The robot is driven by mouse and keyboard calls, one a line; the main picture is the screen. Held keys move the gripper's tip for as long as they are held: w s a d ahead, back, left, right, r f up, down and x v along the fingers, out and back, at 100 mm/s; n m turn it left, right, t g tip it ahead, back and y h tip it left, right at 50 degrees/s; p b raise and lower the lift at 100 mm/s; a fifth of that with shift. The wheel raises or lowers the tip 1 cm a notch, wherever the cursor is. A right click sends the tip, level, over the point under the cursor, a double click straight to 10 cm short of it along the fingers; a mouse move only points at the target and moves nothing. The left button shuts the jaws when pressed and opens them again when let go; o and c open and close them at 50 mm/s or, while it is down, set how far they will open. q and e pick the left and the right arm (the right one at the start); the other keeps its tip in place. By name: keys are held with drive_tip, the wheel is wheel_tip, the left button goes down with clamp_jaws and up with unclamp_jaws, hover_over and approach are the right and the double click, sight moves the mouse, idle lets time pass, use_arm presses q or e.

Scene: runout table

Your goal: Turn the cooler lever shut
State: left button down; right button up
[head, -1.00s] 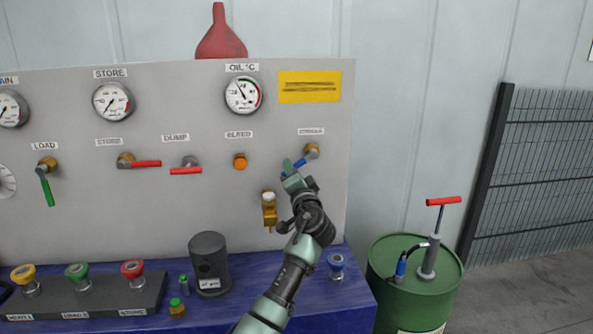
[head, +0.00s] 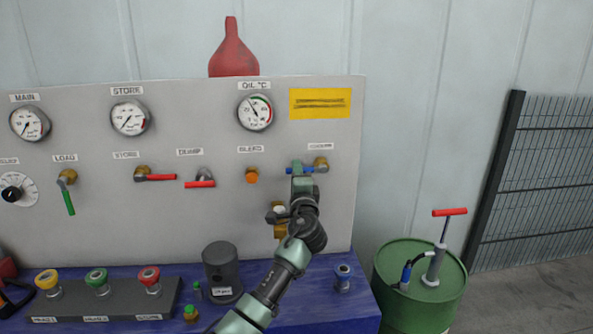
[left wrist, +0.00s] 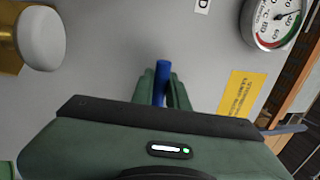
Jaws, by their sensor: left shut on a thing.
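The cooler valve (head: 321,163) is a brass fitting under its small label at the right of the grey panel. Its blue lever (head: 311,170) points left and lies about level in the head view. My left gripper (head: 301,168) reaches up from below and is shut on the blue lever, which shows on both sides of the fingers. In the left wrist view the lever (left wrist: 161,72) sticks out between the green fingertips (left wrist: 162,88). The grip partly hides the lever's middle. My right gripper is not in view.
A brass fitting (head: 279,231) sits just below, partly behind my left wrist. The orange bleed knob (head: 252,175) is close on the left. A dark canister (head: 222,268) stands on the blue bench. A green drum (head: 450,292) with a red-handled pump stands at the right.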

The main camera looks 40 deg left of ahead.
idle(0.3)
use_arm(q)
drive_tip(key=c, duration=1.4)
unclamp_jaws()
drive_tip(key=b+v, duration=0.2)
drive_tip(key=v, duration=0.5)
drive_tip(key=shift+s+d+f, duration=0.1)
drive_tip(key=shift+s+d, duration=0.1)
drive_tip(key=shift+d, duration=0.15)
